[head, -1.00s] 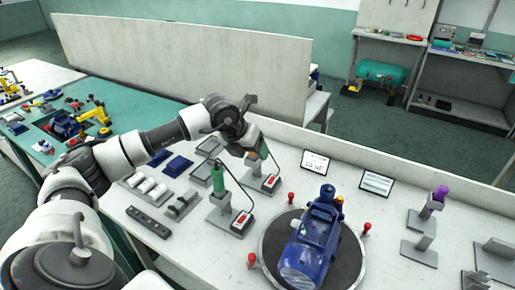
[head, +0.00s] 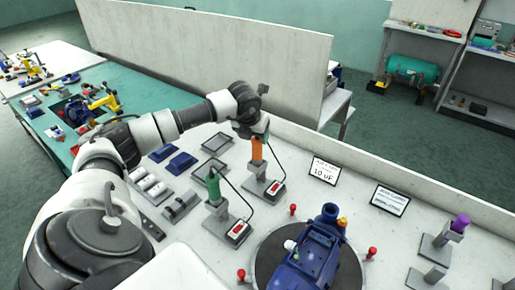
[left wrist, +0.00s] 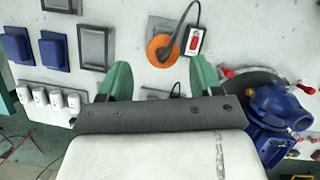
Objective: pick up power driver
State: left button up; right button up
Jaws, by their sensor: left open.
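An orange corded tool (head: 257,152) stands upright in a grey stand on the white bench, and a green corded tool (head: 213,187) stands in a similar stand to its left. I cannot tell from the pictures which one is called the power driver. My left gripper (head: 256,134) is just above the orange tool's top. In the left wrist view its two green fingers (left wrist: 160,80) are apart with nothing between them. The round orange top (left wrist: 160,50) and its cord lie ahead of the fingers. My right gripper is not in view.
A blue pump (head: 310,255) sits on a dark round turntable, with red knobs around it. Grey trays and blue blocks (head: 180,163) lie left of the tools. Two signs (head: 324,171) stand behind the pump. A purple-topped tool (head: 460,223) stands at right. A low partition (head: 210,60) borders the bench.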

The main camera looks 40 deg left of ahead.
aim_at(256, 139)
pick_arm(q)
jog(key=p+x, duration=0.2)
jog(key=x, duration=0.2)
jog(key=shift+w+d+f, duration=0.1)
jog(key=shift+w+f, duration=0.2)
jog(key=shift+f, duration=0.15)
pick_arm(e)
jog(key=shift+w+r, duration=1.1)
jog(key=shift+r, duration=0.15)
pick_arm(q)
jog(key=shift+c, duration=0.5)
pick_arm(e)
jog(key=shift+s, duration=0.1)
pick_arm(q)
jog(key=shift+c, duration=1.3)
jog(key=c, duration=0.7)
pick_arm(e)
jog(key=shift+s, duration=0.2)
